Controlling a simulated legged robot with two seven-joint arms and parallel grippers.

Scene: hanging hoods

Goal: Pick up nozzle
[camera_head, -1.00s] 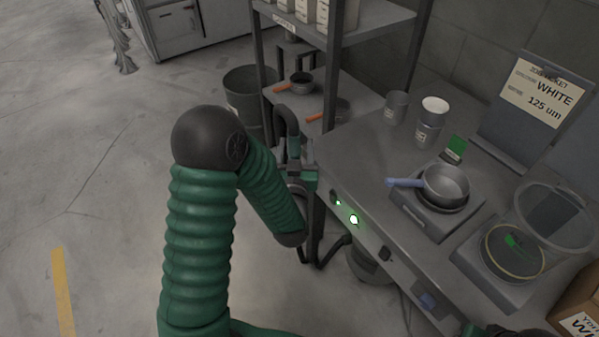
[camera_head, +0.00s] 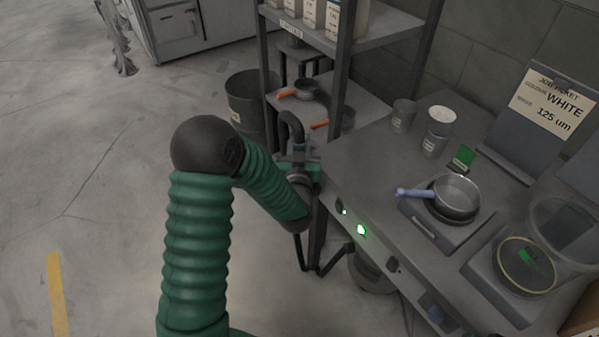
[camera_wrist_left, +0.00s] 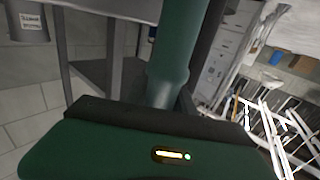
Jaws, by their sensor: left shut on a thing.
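My left arm comes in from the left and bends down to the left end of the workbench. My left gripper (camera_head: 299,166) is beside the bench's left edge, in front of the shelf rack, and partly hidden by my arm. A black curved hose or pipe (camera_head: 291,125) rises just behind it. In the left wrist view, a green cylindrical part (camera_wrist_left: 168,62), apparently the nozzle, stands between the jaws, and the gripper is shut on it. The nozzle's tip is not clearly visible. My right gripper is not in view.
The workbench (camera_head: 375,165) holds a pan (camera_head: 455,196) on a scale, cups (camera_head: 403,116), a job ticket board (camera_head: 548,105) and a round clear-lidded device (camera_head: 525,265). A shelf rack (camera_head: 345,60) and a dark bin (camera_head: 247,100) stand behind the gripper. The floor at left is open.

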